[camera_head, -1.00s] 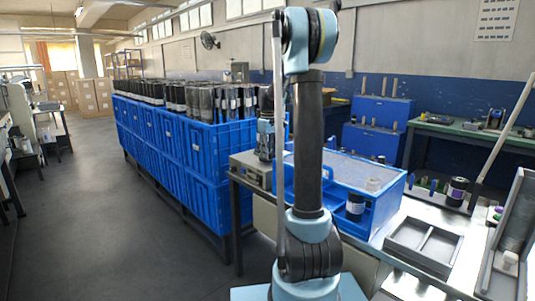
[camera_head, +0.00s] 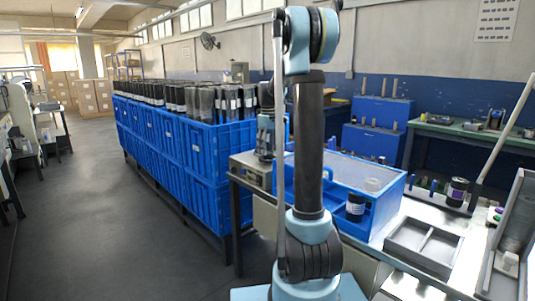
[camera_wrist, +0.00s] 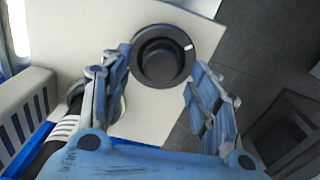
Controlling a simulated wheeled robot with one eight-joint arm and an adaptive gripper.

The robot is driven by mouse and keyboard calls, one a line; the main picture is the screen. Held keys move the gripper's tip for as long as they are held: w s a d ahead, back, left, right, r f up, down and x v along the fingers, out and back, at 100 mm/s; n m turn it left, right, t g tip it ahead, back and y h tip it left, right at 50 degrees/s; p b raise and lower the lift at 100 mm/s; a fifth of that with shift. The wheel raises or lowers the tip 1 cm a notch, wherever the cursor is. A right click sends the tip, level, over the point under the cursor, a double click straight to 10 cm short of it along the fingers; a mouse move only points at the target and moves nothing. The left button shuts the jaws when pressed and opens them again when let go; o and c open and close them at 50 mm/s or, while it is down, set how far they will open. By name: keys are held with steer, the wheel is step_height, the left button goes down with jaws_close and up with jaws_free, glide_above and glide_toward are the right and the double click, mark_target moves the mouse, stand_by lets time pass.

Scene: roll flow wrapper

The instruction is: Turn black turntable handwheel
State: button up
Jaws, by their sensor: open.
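The black turntable handwheel (camera_wrist: 162,56) is a round black knob with a raised centre and a white mark at its right rim. It sits on a pale panel (camera_wrist: 75,35) in the wrist view. My gripper (camera_wrist: 158,75) is open, with one blue finger at the left of the knob and the other at its right. The fingertips are close to the rim; whether they touch it I cannot tell. In the head view I cannot make out the knob.
A blue box (camera_head: 375,215) and a grey divided tray (camera_head: 425,245) are on the metal bench. Long blue crates (camera_head: 205,150) hold several dark rolls at the left. Dark floor (camera_wrist: 265,45) lies to the right of the panel in the wrist view.

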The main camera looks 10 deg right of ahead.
step_height(320, 180, up, 10)
stand_by(0.4)
steer(key=shift+f, duration=0.15)
steer(key=s+f+m+t, duration=0.15)
steer(key=s+f, duration=0.25)
steer(key=s, duration=0.7)
steer(key=s+f+m, duration=0.2)
steer(key=s+f, duration=0.2)
steer(key=s, duration=0.7)
steer(key=s+f+m, duration=0.2)
steer(key=s+f, duration=0.3)
steer(key=s, duration=0.6)
steer(key=s+f+m, duration=0.2)
steer(key=s+f, duration=0.7)
steer(key=f, duration=0.1)
steer(key=shift+t, duration=0.35)
steer(key=shift+d, duration=0.1)
steer(key=shift+w+f, duration=0.25)
steer(key=shift+w, duration=0.2)
